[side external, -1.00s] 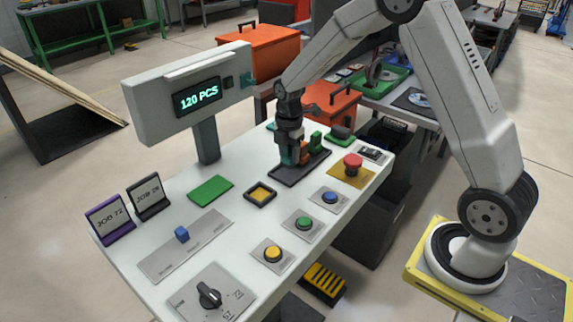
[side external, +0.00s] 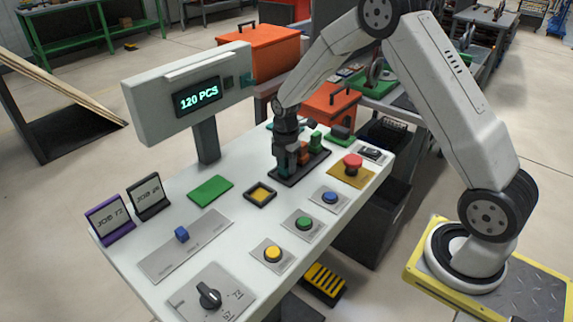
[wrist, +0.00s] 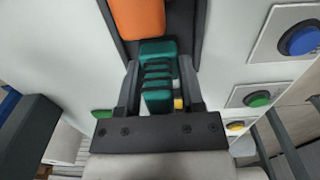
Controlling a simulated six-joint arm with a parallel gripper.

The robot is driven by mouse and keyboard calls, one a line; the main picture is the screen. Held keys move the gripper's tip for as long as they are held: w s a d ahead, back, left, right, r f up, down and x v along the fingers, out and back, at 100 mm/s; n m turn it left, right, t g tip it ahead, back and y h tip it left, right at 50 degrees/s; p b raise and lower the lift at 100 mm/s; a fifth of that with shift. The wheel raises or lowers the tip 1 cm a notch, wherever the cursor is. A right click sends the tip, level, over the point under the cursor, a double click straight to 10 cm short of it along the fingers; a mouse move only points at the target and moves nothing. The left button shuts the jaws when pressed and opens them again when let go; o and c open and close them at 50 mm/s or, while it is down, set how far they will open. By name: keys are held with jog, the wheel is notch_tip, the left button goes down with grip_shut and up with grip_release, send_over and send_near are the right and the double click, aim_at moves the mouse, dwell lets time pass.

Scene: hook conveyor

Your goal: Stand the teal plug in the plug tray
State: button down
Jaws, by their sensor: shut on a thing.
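The teal plug (wrist: 158,50) is between the two fingers of my gripper (wrist: 160,92) in the wrist view, and the fingers are shut on it. In the side view my gripper (side external: 287,166) points down at the left end of the dark plug tray (side external: 285,182), with the teal plug (side external: 281,160) partly hidden by the fingers. The plug looks upright over that end; I cannot tell whether its base touches the tray. An orange plug (side external: 304,152) stands in the tray beside it, and a green plug (side external: 315,140) stands farther along.
A red emergency button (side external: 352,161) on a yellow plate is to the right of the tray. Blue (side external: 330,197), green (side external: 304,223) and yellow (side external: 272,254) buttons are nearer. A yellow-topped square (side external: 261,193) and a flat green pad (side external: 210,190) lie to the left. The display (side external: 197,97) stands behind.

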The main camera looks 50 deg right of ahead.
jog(key=shift+f, duration=0.1)
jog(key=shift+c, duration=1.1)
grip_release()
notch_tip(320, 180, up, 12)
jog(key=shift+r, duration=0.15)
jog(key=shift+s+a, duration=0.1)
